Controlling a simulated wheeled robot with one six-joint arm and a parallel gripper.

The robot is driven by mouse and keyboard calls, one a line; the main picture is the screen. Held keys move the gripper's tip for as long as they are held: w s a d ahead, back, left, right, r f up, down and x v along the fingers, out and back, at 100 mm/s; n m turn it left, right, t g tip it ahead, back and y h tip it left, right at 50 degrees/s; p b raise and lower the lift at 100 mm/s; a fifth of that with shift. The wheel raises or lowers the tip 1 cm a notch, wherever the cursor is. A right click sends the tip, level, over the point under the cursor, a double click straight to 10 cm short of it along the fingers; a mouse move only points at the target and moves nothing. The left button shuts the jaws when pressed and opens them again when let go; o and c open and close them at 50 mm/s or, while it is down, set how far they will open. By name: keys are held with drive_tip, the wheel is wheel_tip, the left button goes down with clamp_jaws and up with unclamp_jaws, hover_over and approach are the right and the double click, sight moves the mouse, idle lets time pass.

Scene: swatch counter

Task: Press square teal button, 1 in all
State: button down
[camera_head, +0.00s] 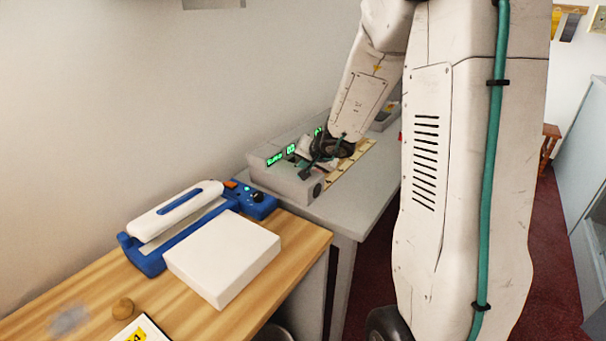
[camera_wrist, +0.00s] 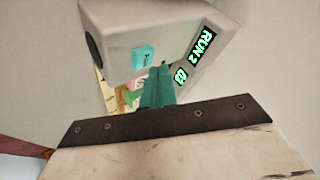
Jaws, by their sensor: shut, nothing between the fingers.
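The square teal button (camera_wrist: 144,54) sits on the face of a grey machine (camera_wrist: 118,22) in the wrist view. It has a small dark mark that I cannot read. My gripper (camera_wrist: 158,72) is shut and empty, with its teal fingertips just below and right of the button in the picture. Whether the tips touch the machine's face, I cannot tell. The button cannot be made out there.
A lit green display (camera_wrist: 201,50) reads RUN 2, with a smaller display (camera_wrist: 180,76) beside it. Pink and green pieces show partly behind my fingers.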

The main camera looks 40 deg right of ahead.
drive_tip(key=shift+f, duration=0.35)
drive_tip(key=shift+f, duration=0.5)
idle(0.5)
drive_tip(key=shift+r, duration=0.95)
drive_tip(key=shift+r, duration=2.5)
idle(0.9)
